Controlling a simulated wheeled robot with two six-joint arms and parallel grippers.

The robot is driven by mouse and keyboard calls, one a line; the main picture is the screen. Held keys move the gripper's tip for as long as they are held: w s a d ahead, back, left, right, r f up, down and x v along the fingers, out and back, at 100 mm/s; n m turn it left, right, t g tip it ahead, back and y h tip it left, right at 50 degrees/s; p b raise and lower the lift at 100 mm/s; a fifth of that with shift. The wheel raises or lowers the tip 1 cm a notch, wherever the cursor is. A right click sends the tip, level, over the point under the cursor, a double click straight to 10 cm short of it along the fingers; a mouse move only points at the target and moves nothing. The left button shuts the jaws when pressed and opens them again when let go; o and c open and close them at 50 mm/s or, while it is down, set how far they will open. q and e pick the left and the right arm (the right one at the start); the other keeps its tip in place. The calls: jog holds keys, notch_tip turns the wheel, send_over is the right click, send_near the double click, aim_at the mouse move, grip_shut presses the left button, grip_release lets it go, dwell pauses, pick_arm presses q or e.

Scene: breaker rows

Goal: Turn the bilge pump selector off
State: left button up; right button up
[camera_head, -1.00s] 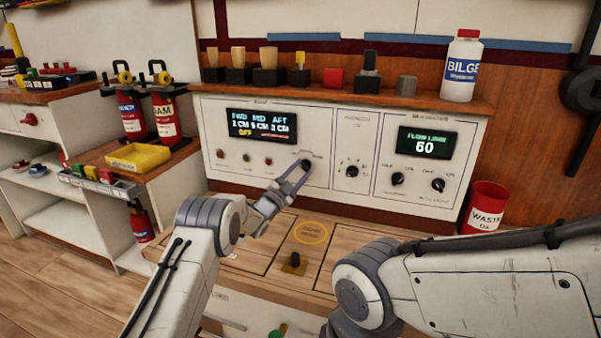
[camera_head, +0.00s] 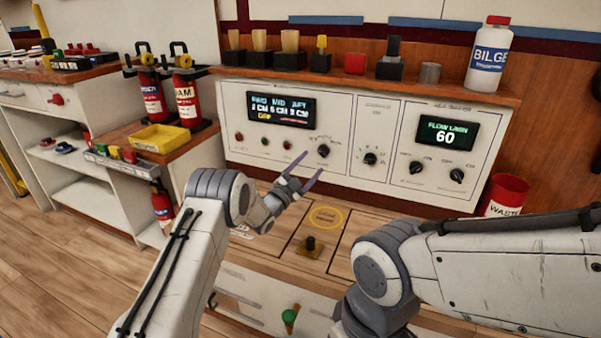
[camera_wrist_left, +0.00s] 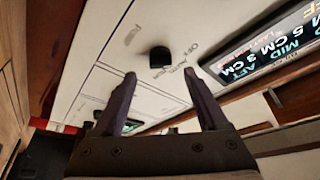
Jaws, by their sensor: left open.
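The bilge pump selector, a small black knob (camera_head: 323,151), sits on the white panel below and right of the left display (camera_head: 281,108). The display shows FWD, MID and AFT readings with a yellow OFF line beneath. My left gripper (camera_head: 312,162) is open and empty, with its fingers pointing at the knob from in front. In the left wrist view the knob (camera_wrist_left: 160,57) lies just beyond the gap between the fingertips (camera_wrist_left: 160,74), apart from them. Labels including OFF and AUTO are printed beside it. The knob's pointer is too small to read. My right gripper is out of view.
Other knobs (camera_head: 370,158) sit to the right, near a FLOW display (camera_head: 447,132) reading 60. A shelf (camera_head: 365,84) above holds several items and a BILGE bottle (camera_head: 489,56). A red waste bin (camera_head: 506,194) stands right.

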pick_arm(q)
jog(key=p+v, duration=0.1)
jog(key=v, duration=0.4)
jog(key=shift+s+a+f, duration=0.1)
jog(key=shift+s+a, duration=0.1)
jog(key=shift+s, duration=0.1)
jog(key=shift+d, duration=0.1)
